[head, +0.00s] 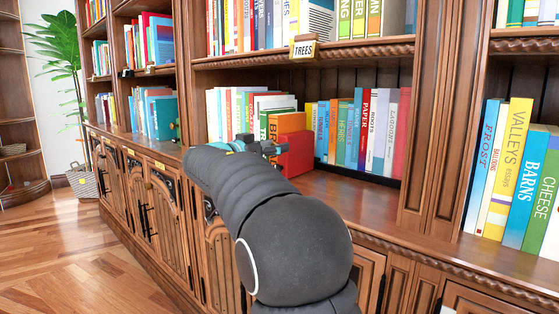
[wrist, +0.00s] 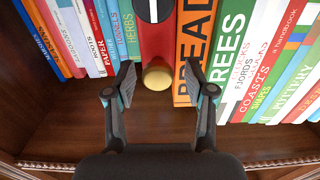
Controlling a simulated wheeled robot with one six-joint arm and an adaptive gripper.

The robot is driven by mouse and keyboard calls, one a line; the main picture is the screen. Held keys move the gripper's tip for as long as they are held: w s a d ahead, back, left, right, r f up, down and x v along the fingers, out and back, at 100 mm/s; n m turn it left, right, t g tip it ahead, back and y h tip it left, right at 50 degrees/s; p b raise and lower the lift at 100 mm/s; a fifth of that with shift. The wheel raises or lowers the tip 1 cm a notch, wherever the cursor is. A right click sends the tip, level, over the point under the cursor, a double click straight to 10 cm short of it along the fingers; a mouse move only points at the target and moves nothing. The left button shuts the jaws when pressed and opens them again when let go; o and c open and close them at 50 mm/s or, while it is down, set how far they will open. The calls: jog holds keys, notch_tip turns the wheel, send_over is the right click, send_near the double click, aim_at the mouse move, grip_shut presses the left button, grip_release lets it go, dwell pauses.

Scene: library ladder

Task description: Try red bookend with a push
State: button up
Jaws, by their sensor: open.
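The red bookend (head: 301,156) stands on the middle shelf between two groups of upright books, partly hidden behind my gripper in the head view. In the wrist view the red bookend (wrist: 156,42) shows as a narrow upright red face with a dark panel and a round brass knob (wrist: 158,77) low on its front. My gripper (head: 272,149) is open and empty. In the wrist view its fingertips (wrist: 160,86) are spread to either side of the knob, in front of the bookend. I cannot tell whether either finger touches it.
An orange BREAD book (wrist: 190,55) and a green TREES book (wrist: 229,45) stand beside the bookend on one side. Several books, including HERBS (head: 343,131), stand on the other. The bare shelf board (head: 345,190) in front is clear. A wooden upright (head: 423,130) stands to the right.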

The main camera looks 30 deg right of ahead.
jog(key=shift+b+v, duration=1.35)
jog(key=shift+v, duration=0.95)
jog(key=b+v, duration=0.1)
jog(key=v, duration=0.2)
jog(key=s+f+n+g+y+p, duration=0.1)
jog(key=s+f+n+y, duration=0.65)
jog(key=s+f, duration=0.65)
jog(key=s+a+f+n+y+p, duration=0.1)
jog(key=s+a+f+n+y, duration=0.2)
jog(key=s+a+f, duration=0.3)
jog(key=s+a+f+n+y, duration=0.3)
jog(key=s+a+f+y, duration=0.3)
jog(key=s, duration=0.9)
notch_tip(320, 180, down, 2)
jog(key=shift+s+a+p, duration=0.25)
jog(key=shift+a+p, duration=0.05)
jog(key=shift+p, duration=0.1)
jog(key=shift+n+y, duration=0.25)
